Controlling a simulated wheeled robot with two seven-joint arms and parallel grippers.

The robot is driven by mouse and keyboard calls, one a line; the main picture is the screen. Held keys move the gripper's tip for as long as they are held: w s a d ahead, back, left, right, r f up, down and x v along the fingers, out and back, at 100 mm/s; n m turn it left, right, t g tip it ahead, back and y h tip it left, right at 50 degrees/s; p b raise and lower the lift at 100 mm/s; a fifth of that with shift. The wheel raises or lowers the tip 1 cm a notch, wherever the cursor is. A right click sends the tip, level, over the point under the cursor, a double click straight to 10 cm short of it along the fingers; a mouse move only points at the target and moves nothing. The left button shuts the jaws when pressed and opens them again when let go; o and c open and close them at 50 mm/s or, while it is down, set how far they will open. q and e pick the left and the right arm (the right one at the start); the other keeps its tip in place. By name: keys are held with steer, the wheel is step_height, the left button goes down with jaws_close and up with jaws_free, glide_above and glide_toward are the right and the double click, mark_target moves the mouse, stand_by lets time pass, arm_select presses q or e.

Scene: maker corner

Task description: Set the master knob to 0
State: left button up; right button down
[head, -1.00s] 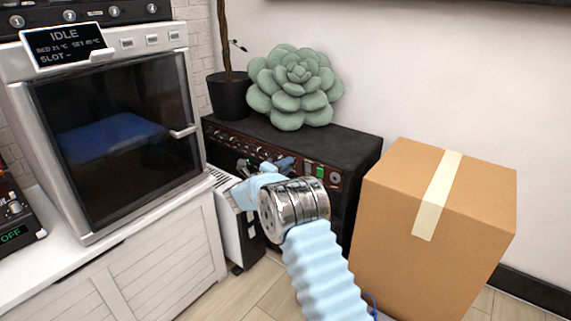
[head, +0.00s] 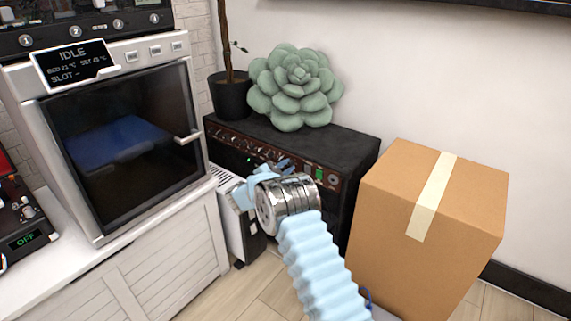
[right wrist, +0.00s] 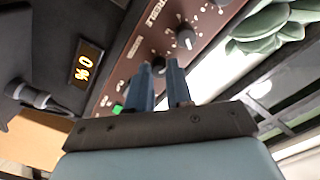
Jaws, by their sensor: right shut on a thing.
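The black amplifier (head: 350,160) stands against the wall, with a brown-red strip of knobs along its front top edge. That control panel (right wrist: 128,72) is close up in the right wrist view. My right gripper (head: 284,165) is at this panel; its blue fingers (right wrist: 161,82) are shut on a dark knob (right wrist: 158,66), which they partly hide. I cannot read this knob's label clearly. A small display (right wrist: 86,66) on the amplifier shows orange characters that look like 0 %, seen upside down. My left gripper is not in view.
A cardboard box (head: 425,220) stands right of the amplifier, close to my right arm. A green succulent (head: 295,85) and a dark pot (head: 230,95) are on top. A white cabinet (head: 150,270) with an oven-like machine (head: 130,140) stands left.

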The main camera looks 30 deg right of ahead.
steer(key=n+p, duration=0.1)
steer(key=n, duration=0.2)
steer(key=n+p, duration=0.2)
steer(key=n, duration=0.3)
steer(key=shift+a, duration=0.1)
steer(key=n+p, duration=0.1)
steer(key=n, duration=0.2)
steer(key=shift+n+p, duration=0.3)
steer(key=shift+n, duration=0.1)
steer(key=shift+f+n+p, duration=0.15)
steer(key=shift+n+p, duration=0.3)
steer(key=shift+n, duration=1.45)
steer(key=c, duration=1)
jaws_free()
steer(key=v, duration=1.3)
steer(key=shift+s+a+f, duration=0.1)
steer(key=shift+a+f, duration=0.1)
steer(key=shift+a, duration=0.15)
